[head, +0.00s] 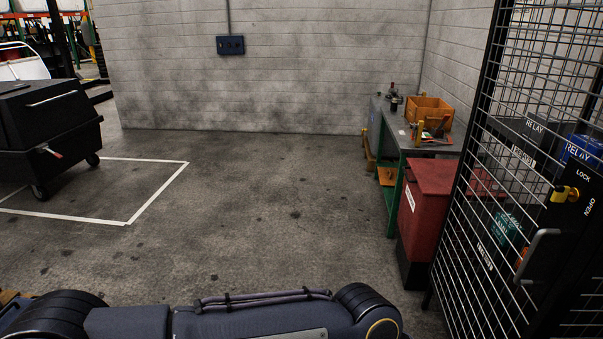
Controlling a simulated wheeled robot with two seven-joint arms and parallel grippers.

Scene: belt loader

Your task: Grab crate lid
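I cannot pick out a crate lid for certain. A black wheeled box (45,135) stands at the left edge, cut off by the frame, with a closed-looking top and a light bar along its upper side. An open orange crate (428,108) sits on the workbench (393,125) at the back right, with small items by its front. One of my arms lies across the bottom of the head view. Neither of my grippers shows.
A wire-mesh cage door (515,130) with a black lock plate (562,235) fills the right side, with relay boxes behind it. A red bin (425,205) stands beside the bench. White floor lines (155,192) run near the black box. The middle floor is clear up to the block wall.

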